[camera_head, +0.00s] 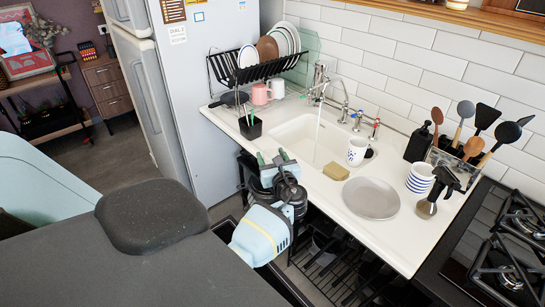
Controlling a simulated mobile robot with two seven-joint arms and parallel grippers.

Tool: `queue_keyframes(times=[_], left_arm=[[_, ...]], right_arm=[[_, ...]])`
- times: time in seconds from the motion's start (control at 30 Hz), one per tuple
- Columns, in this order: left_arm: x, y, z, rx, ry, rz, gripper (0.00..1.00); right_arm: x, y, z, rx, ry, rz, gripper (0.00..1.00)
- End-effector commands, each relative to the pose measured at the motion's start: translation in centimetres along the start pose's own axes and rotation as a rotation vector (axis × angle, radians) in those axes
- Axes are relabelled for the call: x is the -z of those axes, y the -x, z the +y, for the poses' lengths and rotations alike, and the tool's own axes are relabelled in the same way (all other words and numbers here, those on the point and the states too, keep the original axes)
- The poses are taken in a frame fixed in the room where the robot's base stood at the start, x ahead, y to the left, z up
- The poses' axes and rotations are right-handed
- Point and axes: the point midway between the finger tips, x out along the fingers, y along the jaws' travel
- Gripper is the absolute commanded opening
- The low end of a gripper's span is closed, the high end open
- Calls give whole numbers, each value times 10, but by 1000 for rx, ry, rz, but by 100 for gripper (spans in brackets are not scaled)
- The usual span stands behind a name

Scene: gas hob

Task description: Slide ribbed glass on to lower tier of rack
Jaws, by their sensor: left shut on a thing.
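The black two-tier dish rack (240,75) stands on the counter beside the fridge. Its upper tier holds several plates. On its lower tier are a pink mug (261,94) and a white mug (278,88). My left gripper (272,157) is over the front edge of the counter, left of the sink basin and well short of the rack. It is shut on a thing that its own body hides. I cannot make out the ribbed glass anywhere. My right gripper is not in view.
A black cup (250,128) with utensils stands between my left gripper and the rack. The sink (300,135) has running water and a patterned cup (357,151).

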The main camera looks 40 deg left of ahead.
Motion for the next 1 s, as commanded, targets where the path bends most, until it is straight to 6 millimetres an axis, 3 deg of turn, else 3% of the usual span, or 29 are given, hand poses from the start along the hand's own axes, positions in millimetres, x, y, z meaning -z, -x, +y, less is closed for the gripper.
queue_keyframes(times=[0.27, 0.47, 0.57, 0.77, 0.9, 1.0], left_arm=[[-7, 8, 1, 48, 1, -4, 23], [-26, 49, 0, 228, 0, -6, 23], [-34, 84, -3, 355, -1, -4, 23], [-50, 177, -1, 647, -2, 0, 23], [-61, 242, 7, 831, -1, 1, 23], [-70, 279, 15, 932, 1, 2, 23]], right_arm=[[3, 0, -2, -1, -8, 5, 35], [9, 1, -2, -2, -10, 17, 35], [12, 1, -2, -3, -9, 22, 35], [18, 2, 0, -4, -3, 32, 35], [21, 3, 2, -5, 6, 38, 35], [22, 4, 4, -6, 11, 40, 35]])
